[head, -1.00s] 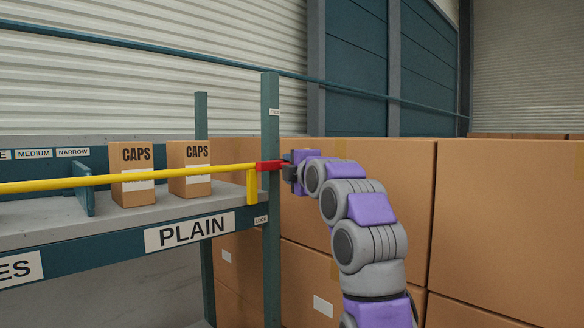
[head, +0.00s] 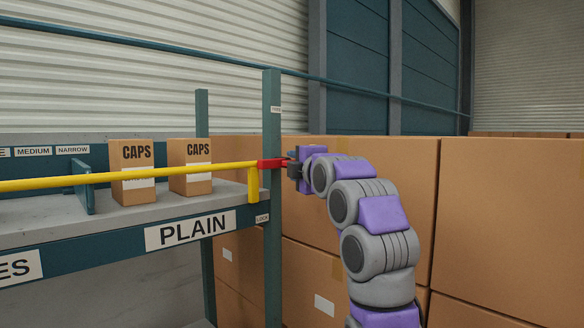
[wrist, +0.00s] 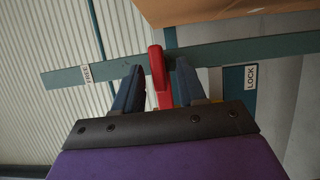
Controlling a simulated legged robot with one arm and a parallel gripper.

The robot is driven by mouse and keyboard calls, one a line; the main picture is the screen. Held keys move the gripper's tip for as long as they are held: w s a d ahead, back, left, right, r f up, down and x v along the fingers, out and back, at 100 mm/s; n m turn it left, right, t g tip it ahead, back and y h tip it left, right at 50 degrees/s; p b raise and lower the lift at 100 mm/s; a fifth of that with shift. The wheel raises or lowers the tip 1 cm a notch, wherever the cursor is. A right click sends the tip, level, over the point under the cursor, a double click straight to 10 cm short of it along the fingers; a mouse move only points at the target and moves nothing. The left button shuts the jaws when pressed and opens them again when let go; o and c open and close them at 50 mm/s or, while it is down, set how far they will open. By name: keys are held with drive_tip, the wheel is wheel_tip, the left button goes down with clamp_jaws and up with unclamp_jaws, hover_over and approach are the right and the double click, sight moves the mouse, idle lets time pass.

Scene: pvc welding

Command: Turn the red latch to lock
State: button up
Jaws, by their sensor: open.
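The red latch (head: 270,164) sits at the right end of the yellow bar (head: 130,176), on the teal post of the shelf. In the wrist view the red latch (wrist: 158,75) stands between my two dark blue fingers, nearer the left one. My gripper (wrist: 160,72) is open around the latch; whether a finger touches it I cannot tell. In the head view my gripper (head: 290,168) is just right of the post, and part of the latch is hidden by it. A FREE label (wrist: 87,76) is on the left and a LOCK label (wrist: 251,77) on the right.
The shelf carries two CAPS boxes (head: 138,173) behind the yellow bar, above a PLAIN sign (head: 190,231). Large cardboard boxes (head: 380,180) stand close behind and right of my arm. The teal post (head: 273,250) runs down beside my gripper.

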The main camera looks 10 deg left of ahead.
drive_tip(key=b+v, duration=0.7)
drive_tip(key=v, duration=0.8)
drive_tip(key=shift+f+b, duration=0.2)
drive_tip(key=shift+b, duration=0.2)
drive_tip(key=shift+a, duration=0.1)
